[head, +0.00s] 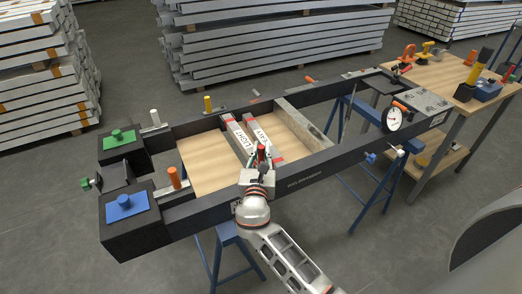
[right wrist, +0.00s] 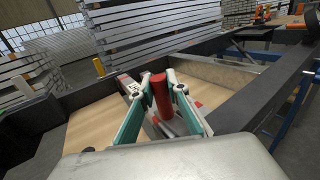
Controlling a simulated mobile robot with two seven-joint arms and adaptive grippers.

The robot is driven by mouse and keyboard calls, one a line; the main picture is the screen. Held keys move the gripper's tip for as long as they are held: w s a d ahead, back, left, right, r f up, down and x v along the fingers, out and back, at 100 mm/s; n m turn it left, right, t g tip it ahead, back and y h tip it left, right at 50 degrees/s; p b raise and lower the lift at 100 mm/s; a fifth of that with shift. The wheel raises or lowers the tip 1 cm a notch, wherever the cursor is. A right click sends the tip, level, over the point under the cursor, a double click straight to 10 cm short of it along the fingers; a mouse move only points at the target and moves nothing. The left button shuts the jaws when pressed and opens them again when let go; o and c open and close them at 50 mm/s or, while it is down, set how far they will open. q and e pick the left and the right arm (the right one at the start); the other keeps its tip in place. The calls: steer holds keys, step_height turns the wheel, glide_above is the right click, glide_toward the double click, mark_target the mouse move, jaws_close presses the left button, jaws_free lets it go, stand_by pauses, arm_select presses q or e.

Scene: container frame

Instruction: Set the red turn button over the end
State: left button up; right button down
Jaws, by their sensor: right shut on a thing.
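My right gripper (head: 261,158) is over the near rail of the black frame, at the near ends of two labelled bars. In the right wrist view, the gripper (right wrist: 161,84) has its two teal-sided fingers closed on the upright red turn button (right wrist: 161,98), a red cylinder. The button also shows as a small red spot in the head view (head: 261,152). Its foot is hidden between the fingers. The left labelled bar (head: 238,136) and the right labelled bar (head: 263,137) have red end parts and lie across the frame opening. My left gripper is not in view.
The black frame (head: 330,162) stands on blue trestles (head: 374,150). Its left corners carry a green knob block (head: 118,138) and a blue knob block (head: 126,206). A wooden bench (head: 440,75) holds tools.

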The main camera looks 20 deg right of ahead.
steer(key=c, duration=1.9)
jaws_free()
steer(key=shift+v, duration=3.7)
